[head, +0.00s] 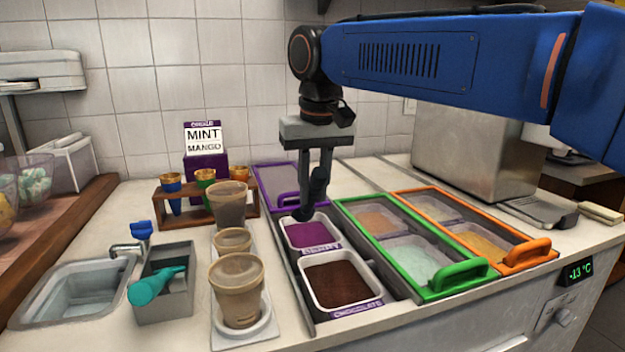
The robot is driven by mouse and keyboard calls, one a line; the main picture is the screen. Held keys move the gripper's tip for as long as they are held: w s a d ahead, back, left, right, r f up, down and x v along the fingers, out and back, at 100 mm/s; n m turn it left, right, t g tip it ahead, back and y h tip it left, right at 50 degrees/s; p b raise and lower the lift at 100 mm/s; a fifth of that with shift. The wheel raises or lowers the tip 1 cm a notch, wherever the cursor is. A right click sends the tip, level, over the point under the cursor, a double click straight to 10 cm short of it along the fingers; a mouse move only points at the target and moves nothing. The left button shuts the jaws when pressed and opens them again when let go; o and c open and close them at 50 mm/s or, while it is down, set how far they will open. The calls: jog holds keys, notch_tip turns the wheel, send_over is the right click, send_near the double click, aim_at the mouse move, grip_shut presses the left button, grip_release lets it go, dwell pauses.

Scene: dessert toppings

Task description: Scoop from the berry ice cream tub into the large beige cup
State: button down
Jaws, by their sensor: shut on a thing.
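The berry ice cream tub (322,249) is a white tub of purple ice cream (312,236) in the counter well, behind the chocolate tub. My gripper (318,168) points down above the back of the berry tub. It is shut on a dark scoop (318,190), whose lower end is at the tub's back left edge. I cannot tell whether it touches the ice cream or holds any. Beige cups stand in a row to the left: a tall one at the back (229,207), a small one in the middle (233,240) and a big one in front (239,292).
The chocolate tub (342,311) is in front of the berry tub. Green-framed (398,270) and orange-framed (505,255) lidded wells lie to the right. A wooden rack (184,224) with coloured cones stands behind the cups. A grey holder (175,307) with a teal scoop sits beside the sink.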

aim_at(304, 214)
jog(key=shift+w+f, duration=0.55)
jog(key=shift+f, duration=4.2)
jog(key=shift+w+a, duration=0.4)
jog(key=shift+w, duration=0.85)
jog(key=shift+w+a, duration=0.4)
jog(key=shift+w, duration=0.85)
jog(key=shift+w+a, duration=0.4)
jog(key=shift+w, duration=0.85)
jog(key=shift+s+d+t+y, duration=0.2)
jog(key=shift+s+t+y, duration=0.1)
jog(key=shift+s+t, duration=0.7)
jog(key=shift+w, duration=0.1)
jog(key=shift+w+v, duration=0.15)
jog(key=shift+v, duration=1.2)
jog(key=shift+w+v, duration=0.2)
jog(key=shift+v, duration=3.6)
jog(key=shift+w+a, duration=0.1)
jog(key=shift+a, duration=0.05)
